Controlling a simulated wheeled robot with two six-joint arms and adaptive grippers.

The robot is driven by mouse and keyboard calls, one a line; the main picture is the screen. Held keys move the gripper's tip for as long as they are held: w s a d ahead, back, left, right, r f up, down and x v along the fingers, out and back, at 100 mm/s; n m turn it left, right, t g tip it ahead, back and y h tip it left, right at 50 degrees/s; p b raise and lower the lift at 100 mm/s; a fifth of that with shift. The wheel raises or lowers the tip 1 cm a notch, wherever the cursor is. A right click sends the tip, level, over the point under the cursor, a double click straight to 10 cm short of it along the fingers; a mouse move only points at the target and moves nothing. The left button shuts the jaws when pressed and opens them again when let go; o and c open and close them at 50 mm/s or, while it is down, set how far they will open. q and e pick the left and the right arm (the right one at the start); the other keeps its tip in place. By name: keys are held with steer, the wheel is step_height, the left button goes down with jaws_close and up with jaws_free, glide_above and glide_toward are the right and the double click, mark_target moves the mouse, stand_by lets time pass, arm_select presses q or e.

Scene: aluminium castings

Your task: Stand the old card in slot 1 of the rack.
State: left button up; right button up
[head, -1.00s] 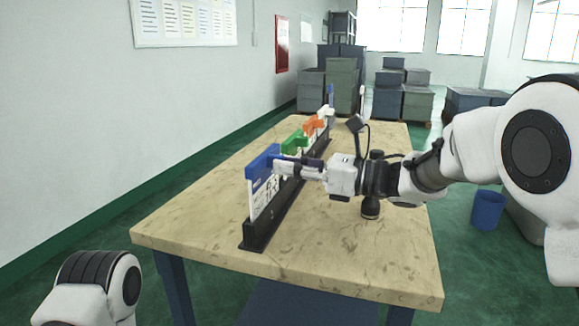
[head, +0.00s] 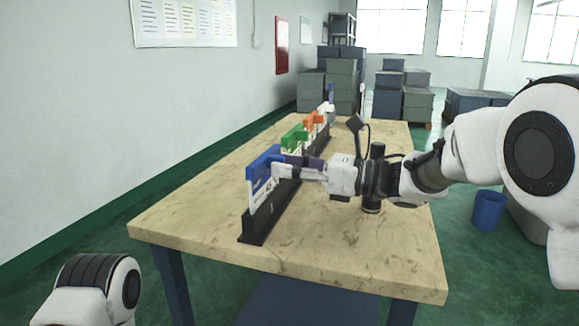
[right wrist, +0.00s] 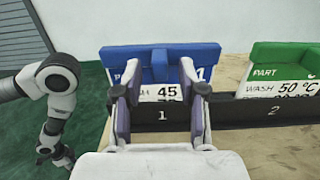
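A card (head: 265,172) with a blue top and a white printed face stands upright in the near end of the black rack (head: 262,222). In the right wrist view the blue card (right wrist: 213,61) stands behind the rack wall marked 1 (right wrist: 162,115), which hides its lower edge. Its print shows 45. My right gripper (head: 281,170) is at the card's top. In the right wrist view its fingers (right wrist: 159,76) stand apart on either side of the blue raised tab, with gaps showing. I cannot tell whether this is the old card.
A green-topped card (head: 293,138) marked 50 °C stands in slot 2. Orange-topped (head: 312,120) and other cards stand farther along the rack. The wooden table (head: 350,250) is clear at its front. A blue bin (head: 488,210) stands on the floor at right.

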steer(key=v, duration=1.2)
steer(key=shift+f, duration=0.1)
